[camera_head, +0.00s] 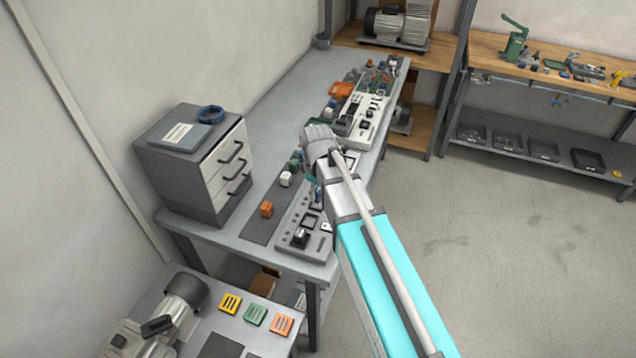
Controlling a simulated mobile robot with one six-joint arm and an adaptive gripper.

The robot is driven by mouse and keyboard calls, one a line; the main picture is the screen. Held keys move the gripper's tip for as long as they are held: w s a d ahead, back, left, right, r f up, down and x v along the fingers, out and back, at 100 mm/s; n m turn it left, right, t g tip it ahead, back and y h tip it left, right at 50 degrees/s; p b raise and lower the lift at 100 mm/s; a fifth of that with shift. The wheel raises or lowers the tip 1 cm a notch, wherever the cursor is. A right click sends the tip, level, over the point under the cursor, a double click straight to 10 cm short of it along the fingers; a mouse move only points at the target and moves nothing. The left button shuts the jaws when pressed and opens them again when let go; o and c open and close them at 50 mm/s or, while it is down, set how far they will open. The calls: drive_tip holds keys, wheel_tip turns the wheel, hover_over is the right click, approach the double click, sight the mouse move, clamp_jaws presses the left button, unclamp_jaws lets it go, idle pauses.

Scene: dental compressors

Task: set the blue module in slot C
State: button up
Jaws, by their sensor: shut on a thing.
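My gripper (316,182) is over the near part of the grey bench, mostly hidden behind my own arm. The fingers themselves cannot be made out.
An orange block (266,209), a white block (286,179) and a green block (295,164) stand on a dark strip left of the board. A drawer cabinet (192,165) stands further left. Cluttered boards fill the bench's far end. Open floor (480,250) lies right.

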drive_tip(key=shift+d, duration=0.15)
drive_tip(key=shift+w, duration=0.15)
drive_tip(key=shift+w+f, duration=0.25)
drive_tip(key=shift+w, duration=0.05)
drive_tip(key=w+b, duration=0.1)
drive_tip(key=w+f+n+b, duration=0.1)
drive_tip(key=w, duration=0.1)
drive_tip(key=w+f+n+b, duration=0.1)
drive_tip(key=w, duration=0.1)
drive_tip(key=shift+f, duration=0.2)
drive_tip(key=shift+f, duration=0.25)
drive_tip(key=b, duration=0.5)
hover_over(317, 205)
drive_tip(key=shift+f, duration=2.45)
drive_tip(key=shift+f+b, duration=0.95)
drive_tip(key=shift+b, duration=0.15)
